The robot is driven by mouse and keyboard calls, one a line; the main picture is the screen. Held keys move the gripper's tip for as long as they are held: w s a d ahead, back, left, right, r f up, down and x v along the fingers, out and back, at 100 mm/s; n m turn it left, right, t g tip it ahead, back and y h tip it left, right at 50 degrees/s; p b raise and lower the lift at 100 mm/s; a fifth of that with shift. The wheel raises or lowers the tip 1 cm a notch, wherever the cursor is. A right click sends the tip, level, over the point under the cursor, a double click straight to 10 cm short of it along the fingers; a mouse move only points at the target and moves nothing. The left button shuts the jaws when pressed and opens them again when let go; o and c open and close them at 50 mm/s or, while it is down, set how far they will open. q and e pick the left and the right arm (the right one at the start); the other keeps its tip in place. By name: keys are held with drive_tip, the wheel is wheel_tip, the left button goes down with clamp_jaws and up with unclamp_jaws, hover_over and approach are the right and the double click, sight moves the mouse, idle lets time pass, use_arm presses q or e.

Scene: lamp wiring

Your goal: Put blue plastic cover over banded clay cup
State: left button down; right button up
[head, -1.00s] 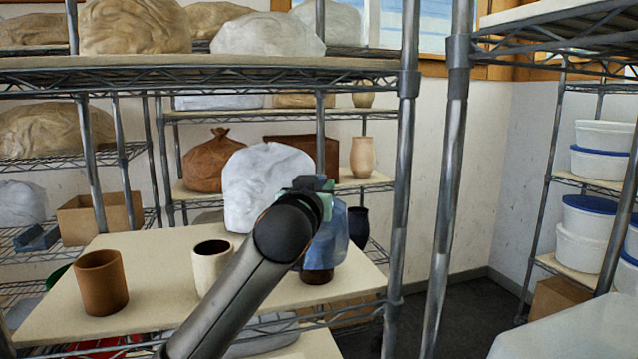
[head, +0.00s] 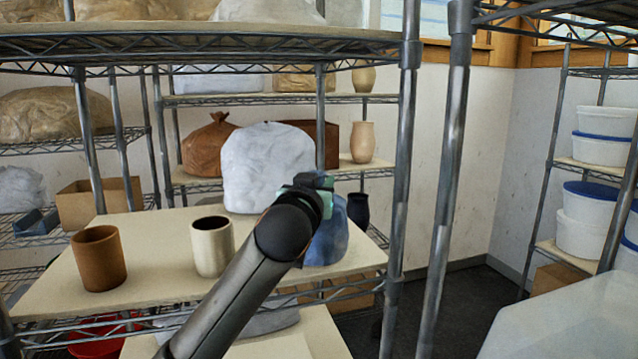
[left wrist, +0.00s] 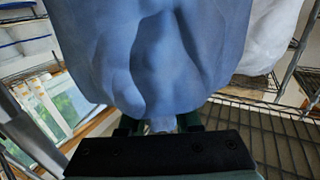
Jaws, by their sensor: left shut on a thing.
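The blue plastic cover (head: 328,240) hangs at the right part of the middle shelf board, its lower edge at about board level. My left gripper (head: 318,188) is shut on its top; in the left wrist view the fingers (left wrist: 160,124) pinch the cover (left wrist: 150,55), which fills the upper middle. The banded clay cup is not seen now; a dark brown cup base showed under the cover earlier, and the cover now hides that spot. My arm hides part of the cover's left side. My right gripper is not in view.
A brown cup (head: 100,262) and a cream cup (head: 212,250) stand left on the board (head: 165,245). A white wrapped lump (head: 265,165) is behind the gripper, and a dark blue cup (head: 358,210) behind right. Shelf posts (head: 398,200) stand to the right.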

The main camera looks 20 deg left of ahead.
use_arm(q)
drive_tip(key=shift+f, duration=0.4)
drive_tip(key=c, duration=0.5)
unclamp_jaws()
drive_tip(key=s, duration=0.8)
drive_tip(key=s+d+b, duration=0.1)
drive_tip(key=s, duration=0.3)
drive_tip(key=shift+s+d, duration=0.1)
drive_tip(key=shift+s, duration=0.2)
